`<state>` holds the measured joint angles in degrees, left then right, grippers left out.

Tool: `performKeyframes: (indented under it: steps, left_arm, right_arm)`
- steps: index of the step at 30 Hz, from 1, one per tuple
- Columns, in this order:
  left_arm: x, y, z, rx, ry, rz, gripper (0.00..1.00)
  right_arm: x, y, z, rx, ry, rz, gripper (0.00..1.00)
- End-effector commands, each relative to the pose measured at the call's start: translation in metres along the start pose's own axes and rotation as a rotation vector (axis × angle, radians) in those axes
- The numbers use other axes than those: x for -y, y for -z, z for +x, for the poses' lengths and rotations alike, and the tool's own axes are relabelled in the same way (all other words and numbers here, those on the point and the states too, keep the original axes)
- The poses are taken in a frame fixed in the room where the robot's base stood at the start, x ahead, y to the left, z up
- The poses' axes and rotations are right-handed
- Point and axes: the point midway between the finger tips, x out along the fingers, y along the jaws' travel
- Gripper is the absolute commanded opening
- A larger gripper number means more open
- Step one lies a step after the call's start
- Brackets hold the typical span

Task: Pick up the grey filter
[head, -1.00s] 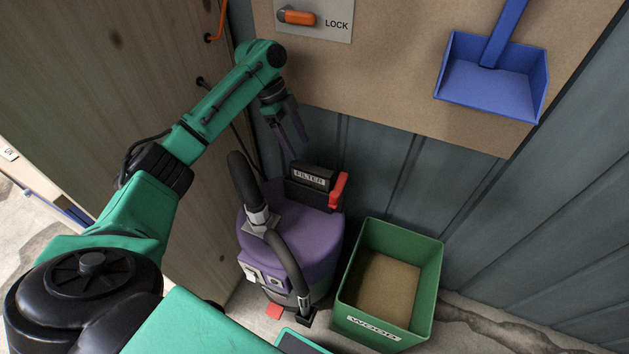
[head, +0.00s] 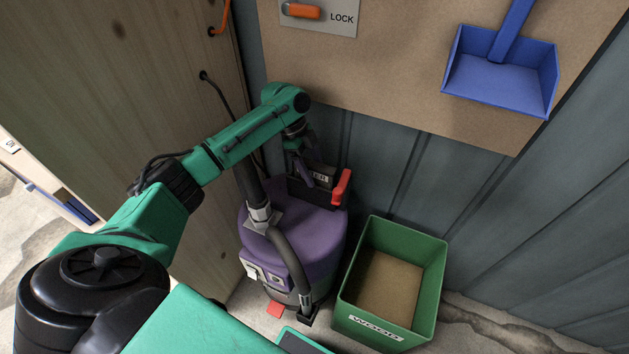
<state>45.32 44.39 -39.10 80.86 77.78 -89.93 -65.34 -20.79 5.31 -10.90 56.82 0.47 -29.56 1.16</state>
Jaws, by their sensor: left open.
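The grey filter (head: 326,178), a dark block with a pale label, sits in a black holder on top of the purple vacuum (head: 312,238). A red lever (head: 341,188) stands at the holder's right side. My left gripper (head: 308,178) is open and points down at the filter, its fingers covering the left part of the filter and its label. I cannot tell whether the fingers touch it or lie on both sides of it. My right gripper is not in view.
A green bin (head: 392,285) labelled WOOD stands right of the vacuum. The vacuum's dark hose (head: 287,259) curves up at its left front. A blue dustpan (head: 500,75) and a LOCK plate (head: 338,18) with an orange handle are on the board behind.

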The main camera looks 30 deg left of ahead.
Motion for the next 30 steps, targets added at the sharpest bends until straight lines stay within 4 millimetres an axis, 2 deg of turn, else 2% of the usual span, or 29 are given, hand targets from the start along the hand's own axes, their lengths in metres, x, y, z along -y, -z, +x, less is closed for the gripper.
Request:
performKeyframes:
  steps: [14, 15, 20, 21, 30]
  left_arm:
    - [-0.0001, -0.0016, 0.0035, 0.000, 0.000, -0.001, 0.70]
    - [-0.0001, -0.0015, 0.0035, 0.000, 0.000, -0.001, 0.66]
    - [-0.0001, -0.0015, 0.0034, 0.000, 0.000, -0.001, 0.05]
    - [-0.0001, -0.0015, 0.0034, 0.000, 0.000, -0.001, 0.00]
    - [-0.0002, -0.0014, 0.0033, 0.000, 0.000, 0.000, 0.00]
  right_arm:
    - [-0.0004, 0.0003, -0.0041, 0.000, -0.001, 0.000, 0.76]
    - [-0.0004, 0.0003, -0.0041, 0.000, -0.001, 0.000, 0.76]
    - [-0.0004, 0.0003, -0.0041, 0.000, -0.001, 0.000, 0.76]
    - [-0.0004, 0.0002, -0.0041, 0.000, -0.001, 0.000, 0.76]
    - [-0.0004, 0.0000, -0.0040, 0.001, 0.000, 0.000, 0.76]
